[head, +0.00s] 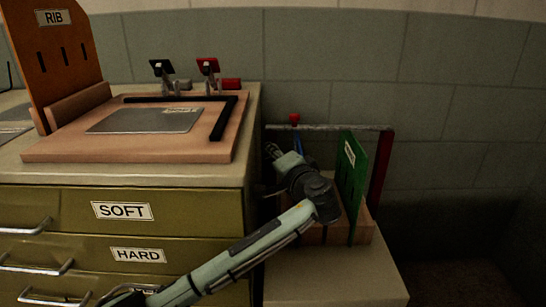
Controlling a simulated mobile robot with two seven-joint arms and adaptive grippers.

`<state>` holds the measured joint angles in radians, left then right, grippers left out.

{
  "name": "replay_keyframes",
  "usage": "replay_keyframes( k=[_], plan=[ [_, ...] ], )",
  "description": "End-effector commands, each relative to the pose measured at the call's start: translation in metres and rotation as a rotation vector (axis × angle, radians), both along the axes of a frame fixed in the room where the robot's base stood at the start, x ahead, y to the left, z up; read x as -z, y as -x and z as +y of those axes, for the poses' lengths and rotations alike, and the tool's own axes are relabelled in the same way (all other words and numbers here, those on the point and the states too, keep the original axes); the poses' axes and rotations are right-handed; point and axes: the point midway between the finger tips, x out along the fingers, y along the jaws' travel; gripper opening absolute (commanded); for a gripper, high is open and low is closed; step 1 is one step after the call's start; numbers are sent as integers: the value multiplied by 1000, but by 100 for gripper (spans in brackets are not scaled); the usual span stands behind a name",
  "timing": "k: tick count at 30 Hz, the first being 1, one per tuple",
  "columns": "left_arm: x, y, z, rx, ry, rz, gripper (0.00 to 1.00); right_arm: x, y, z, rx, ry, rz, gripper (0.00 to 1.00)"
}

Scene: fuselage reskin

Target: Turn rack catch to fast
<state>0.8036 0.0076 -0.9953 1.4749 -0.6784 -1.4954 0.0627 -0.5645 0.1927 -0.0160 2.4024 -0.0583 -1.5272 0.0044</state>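The rack stands on a low pale stand right of the drawer cabinet. It has a wooden base (362,229), an upright green panel (352,170) with a white label, and a dark red post (380,170). A grey bar (340,128) runs across its top. A small red knob (294,118), apparently the catch, sits on the bar's left part; its setting is too small to read. My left gripper (271,151) is just below and left of the knob, seemingly apart from it. Its fingers are small and dark, so their opening is unclear. My wrist hides part of the rack. My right gripper is out of view.
The cabinet's SOFT (123,211) and HARD (138,255) drawers are shut. On its top lie a wooden board (60,150) with a grey sheet (146,120), two clamps (208,70) and an upright RIB panel (56,50). The stand's front (335,280) is bare.

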Motion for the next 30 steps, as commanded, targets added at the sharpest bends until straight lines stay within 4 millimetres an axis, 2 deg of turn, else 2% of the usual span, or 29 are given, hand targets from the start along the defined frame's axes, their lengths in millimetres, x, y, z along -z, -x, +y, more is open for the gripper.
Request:
replay_keyframes(
  k=[1,6,9,13,20,21,25,30],
  plan=[
    [0,0,0,0,-22,2,0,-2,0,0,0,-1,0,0],
    [0,0,-1,-2,-239,5,0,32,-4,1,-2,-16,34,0],
    [2,0,0,-2,-372,3,0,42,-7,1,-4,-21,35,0],
    [3,0,0,-2,-452,2,0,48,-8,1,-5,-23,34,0],
    [3,0,0,-1,-454,1,0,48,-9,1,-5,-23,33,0],
    [3,0,0,-1,-454,1,31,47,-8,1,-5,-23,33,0],
    [3,0,0,-2,-452,0,47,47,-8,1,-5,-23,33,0],
    [2,0,0,-2,-451,0,48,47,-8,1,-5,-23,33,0]
  ],
)
